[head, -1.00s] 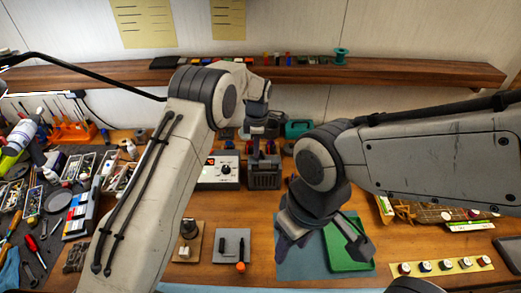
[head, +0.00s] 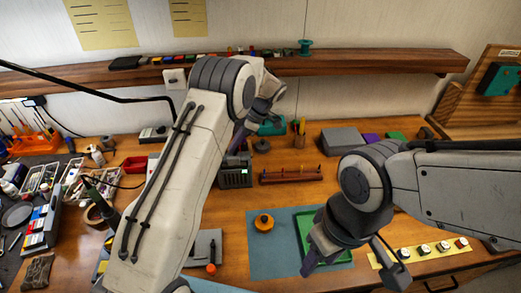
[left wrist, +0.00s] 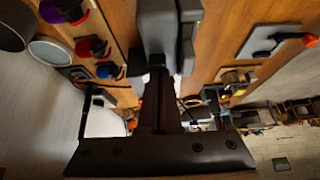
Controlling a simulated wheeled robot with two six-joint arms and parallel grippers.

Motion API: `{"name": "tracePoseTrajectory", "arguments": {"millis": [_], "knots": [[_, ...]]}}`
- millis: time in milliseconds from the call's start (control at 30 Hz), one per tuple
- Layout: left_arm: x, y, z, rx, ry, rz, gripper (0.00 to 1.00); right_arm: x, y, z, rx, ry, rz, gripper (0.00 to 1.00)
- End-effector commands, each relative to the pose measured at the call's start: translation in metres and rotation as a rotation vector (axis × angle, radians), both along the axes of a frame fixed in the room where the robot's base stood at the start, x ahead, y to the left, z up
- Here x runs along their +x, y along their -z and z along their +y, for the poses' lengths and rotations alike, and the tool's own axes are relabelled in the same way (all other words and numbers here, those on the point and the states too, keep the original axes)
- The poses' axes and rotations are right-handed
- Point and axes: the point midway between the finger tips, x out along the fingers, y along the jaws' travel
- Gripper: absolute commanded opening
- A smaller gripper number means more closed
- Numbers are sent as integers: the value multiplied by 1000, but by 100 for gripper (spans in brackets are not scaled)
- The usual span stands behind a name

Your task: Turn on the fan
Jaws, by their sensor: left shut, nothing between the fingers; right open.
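A dark grey box with a slatted front (head: 235,173) stands on the bench in the head view, just right of my left forearm. It may be the fan; its switch is too small to make out. My left gripper (head: 264,108) is above and behind this box, apart from it as far as I can tell, partly hidden by its own wrist. In the left wrist view the left gripper (left wrist: 158,78) is shut and empty, with a grey block-like shape beyond its tips. My right gripper (head: 350,264) is open and empty over the green tray (head: 306,226).
A brown rack (head: 290,176) and an orange-topped round thing (head: 264,222) are to the right of the box. A wooden shelf (head: 380,62) runs along the wall. Tools and bins crowd the left. A strip of knobs (head: 425,250) lies at the right front.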

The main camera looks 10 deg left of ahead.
Motion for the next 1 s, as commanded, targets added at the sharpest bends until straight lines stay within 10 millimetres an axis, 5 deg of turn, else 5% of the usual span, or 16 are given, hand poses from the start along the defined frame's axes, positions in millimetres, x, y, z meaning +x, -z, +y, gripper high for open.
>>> {"name": "tracePoseTrajectory", "arguments": {"millis": [1000], "knots": [[1,-23,-4,-6,3,-3,0,1,-12,1,1,0,-2,50]]}}
